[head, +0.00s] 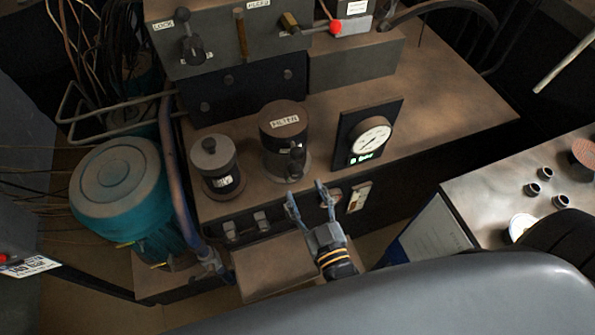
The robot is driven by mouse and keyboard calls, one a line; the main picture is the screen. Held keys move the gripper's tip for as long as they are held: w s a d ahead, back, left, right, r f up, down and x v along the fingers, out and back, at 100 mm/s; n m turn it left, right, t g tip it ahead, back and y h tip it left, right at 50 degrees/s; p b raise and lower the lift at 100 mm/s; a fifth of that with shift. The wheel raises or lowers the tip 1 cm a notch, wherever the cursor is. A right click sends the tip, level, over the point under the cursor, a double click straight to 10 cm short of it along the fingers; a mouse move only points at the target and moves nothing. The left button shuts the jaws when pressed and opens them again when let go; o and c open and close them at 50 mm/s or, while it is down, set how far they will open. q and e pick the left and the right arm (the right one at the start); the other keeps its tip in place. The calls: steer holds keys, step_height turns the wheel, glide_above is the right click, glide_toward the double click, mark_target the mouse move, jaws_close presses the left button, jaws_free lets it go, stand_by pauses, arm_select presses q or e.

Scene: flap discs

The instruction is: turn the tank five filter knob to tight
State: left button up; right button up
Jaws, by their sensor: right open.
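A dark round filter housing (284,130) with a label on its top stands upright on the brown bench. A small dark knob (296,158) sits on its front right side. The label is too small to read fully, and I cannot make out a tank number or a tight mark. My right gripper (310,193) is open and empty, in front of and below the knob, apart from it in the picture. Its fingers point up toward the bench's front edge. My left gripper is not in view.
A smaller dark canister (218,166) stands left of the filter housing, and a lit gauge (371,139) stands right. A grey panel with levers (243,35) is behind. A teal motor (125,190) is at left. Bare bench (450,95) lies right of the gauge.

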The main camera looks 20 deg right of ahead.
mark_target(297, 175)
steer(key=w, duration=0.5)
steer(key=shift+w+a, duration=0.1)
steer(key=shift+w, duration=0.3)
steer(key=shift+p, duration=0.3)
jaws_close()
